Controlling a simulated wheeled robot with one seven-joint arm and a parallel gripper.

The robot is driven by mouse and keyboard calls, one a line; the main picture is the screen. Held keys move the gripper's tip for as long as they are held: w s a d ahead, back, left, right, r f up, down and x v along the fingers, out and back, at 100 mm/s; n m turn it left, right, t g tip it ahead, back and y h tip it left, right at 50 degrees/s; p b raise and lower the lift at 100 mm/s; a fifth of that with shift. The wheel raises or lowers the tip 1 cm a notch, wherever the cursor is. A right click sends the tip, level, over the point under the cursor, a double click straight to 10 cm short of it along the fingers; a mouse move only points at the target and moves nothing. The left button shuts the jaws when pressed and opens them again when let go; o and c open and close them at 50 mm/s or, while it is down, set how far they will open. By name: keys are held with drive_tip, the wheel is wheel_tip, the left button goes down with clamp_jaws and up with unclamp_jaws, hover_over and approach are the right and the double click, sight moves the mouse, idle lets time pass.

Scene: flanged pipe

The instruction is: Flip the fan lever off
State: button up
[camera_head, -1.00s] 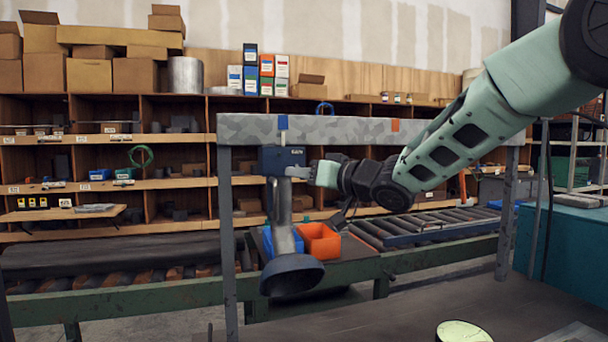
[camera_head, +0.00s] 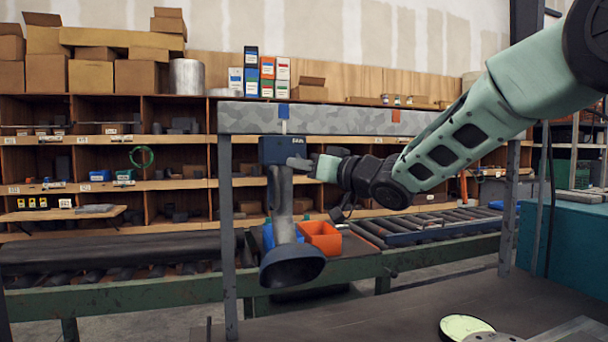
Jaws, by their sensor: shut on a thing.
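A dark blue switch box (camera_head: 278,150) hangs under the speckled grey beam, with a grey duct (camera_head: 283,208) and a dark flared hood (camera_head: 292,266) below it. A small grey lever (camera_head: 298,163) sticks out from the box's lower right side. My gripper (camera_head: 312,166) reaches in from the right, level with the lever, and is shut on its outer end. The fingertips are small here and hide that end. The fan itself cannot be told apart from the box and duct.
The beam (camera_head: 350,122) stands on grey posts above a dark bench (camera_head: 380,305). An orange bin (camera_head: 320,237) and a blue bin sit behind the duct, near a roller conveyor (camera_head: 420,225). A pale yellow disc (camera_head: 465,326) lies at the bench's front. Shelves fill the back.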

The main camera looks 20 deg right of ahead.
drive_tip(key=o, duration=0.7)
drive_tip(key=shift+d+r, duration=0.1)
drive_tip(key=shift+r, duration=0.15)
drive_tip(key=shift+c, duration=0.2)
drive_tip(key=shift+f, duration=0.1)
drive_tip(key=b+v, duration=0.1)
drive_tip(key=v, duration=1.6)
drive_tip(key=shift+s+b, duration=0.2)
drive_tip(key=shift+b, duration=0.1)
